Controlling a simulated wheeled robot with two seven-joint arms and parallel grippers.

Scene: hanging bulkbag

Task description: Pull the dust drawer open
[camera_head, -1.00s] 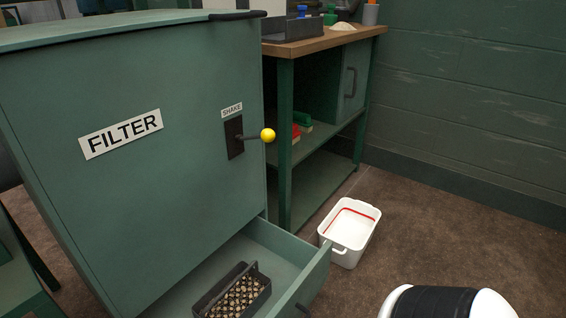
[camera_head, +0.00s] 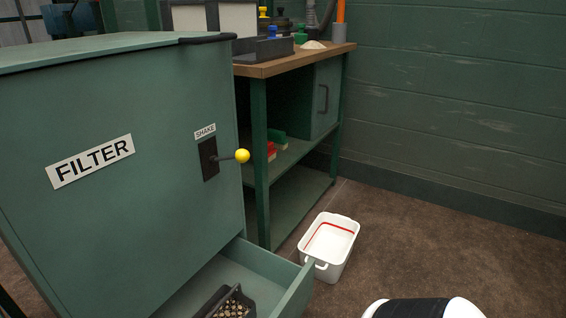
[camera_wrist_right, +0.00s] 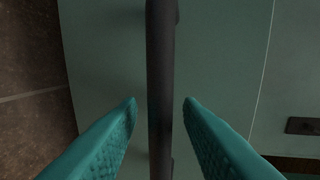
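The green filter cabinet (camera_head: 120,200) stands at the left of the head view, with a FILTER label and a SHAKE lever. Its dust drawer (camera_head: 262,262) is pulled partly out at the bottom. A dark caddy (camera_head: 228,304) with small round items sits inside it. In the right wrist view, a dark bar handle (camera_wrist_right: 161,60) runs top to bottom in front of a green panel. The teal fingers of my right gripper (camera_wrist_right: 160,103) are on either side of the bar, with gaps visible on both sides. My left gripper is not in view.
A white bin (camera_head: 329,246) with a red line stands on the floor to the right of the drawer. A workbench (camera_head: 300,60) with shelves stands behind it. A yellow-knobbed lever (camera_head: 242,155) sticks out of the cabinet. The brown floor at right is open.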

